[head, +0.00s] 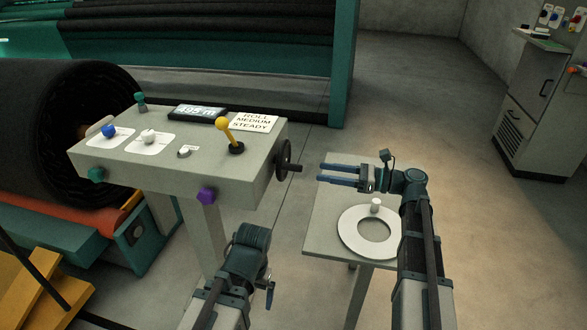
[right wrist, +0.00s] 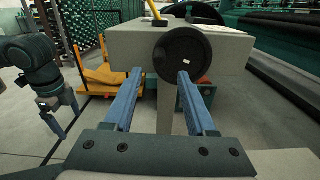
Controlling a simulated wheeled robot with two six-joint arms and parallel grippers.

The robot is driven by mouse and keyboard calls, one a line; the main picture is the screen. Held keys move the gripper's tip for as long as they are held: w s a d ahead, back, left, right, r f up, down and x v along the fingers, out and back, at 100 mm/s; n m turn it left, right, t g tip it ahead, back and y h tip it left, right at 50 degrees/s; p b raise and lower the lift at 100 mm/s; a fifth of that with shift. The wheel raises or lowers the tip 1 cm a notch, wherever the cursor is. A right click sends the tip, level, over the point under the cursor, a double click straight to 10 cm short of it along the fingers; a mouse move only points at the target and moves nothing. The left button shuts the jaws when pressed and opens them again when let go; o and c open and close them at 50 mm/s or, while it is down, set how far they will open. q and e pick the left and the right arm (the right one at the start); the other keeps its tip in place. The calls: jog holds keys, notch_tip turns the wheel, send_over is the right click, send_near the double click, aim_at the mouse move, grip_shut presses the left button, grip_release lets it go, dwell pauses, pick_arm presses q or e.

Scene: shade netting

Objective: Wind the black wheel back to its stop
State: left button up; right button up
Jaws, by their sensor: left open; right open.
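The black wheel (head: 283,158) is mounted upright on the right side of the grey control box (head: 180,180), with a short handle sticking out to the right. In the right wrist view the wheel (right wrist: 180,48) is seen face on, with a small pale mark on it. My right gripper (head: 320,174) is open and empty, its blue fingers pointing at the wheel from the right; the fingertips look apart from it. My left gripper (head: 269,293) hangs low in front of the box, open and pointing down, partly hidden by its own arm. It also shows in the right wrist view (right wrist: 54,125).
The box carries a yellow lever (head: 225,128), a display (head: 197,113), a card (head: 254,122) and several knobs. A small grey table (head: 325,215) with a white ring (head: 345,236) stands below my right arm. A black roll (head: 60,130) is at left.

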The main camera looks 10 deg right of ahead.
aim_at(294, 168)
jog(key=x, duration=0.9)
jog(key=shift+w+a, duration=0.15)
jog(key=shift+a, duration=0.25)
grip_shut()
